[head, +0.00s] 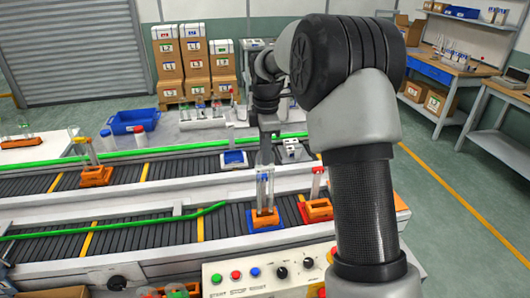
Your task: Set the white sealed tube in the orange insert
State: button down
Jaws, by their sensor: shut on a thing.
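Directly below is an orange insert (264,219) on a blue base on the near conveyor. The tube's lower end overlaps this insert in the picture; I cannot tell whether it is fully seated.
Another orange insert (318,211) with a red-topped tube stands just to the right. One more orange insert (96,176) is on the far conveyor at left. Green rails run along the belts. A control panel (262,272) is in front. A blue bin (134,121) stands behind.

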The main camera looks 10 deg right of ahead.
jog(key=shift+f+b, duration=1)
jog(key=shift+f, duration=1)
dwell(0.8)
jog(key=c, duration=1.7)
grip_release()
jog(key=shift+o, duration=0.2)
notch_tip(320, 180, up, 17)
jog(key=s, duration=0.1)
jog(key=shift+r, duration=0.2)
jog(key=shift+s, duration=0.1)
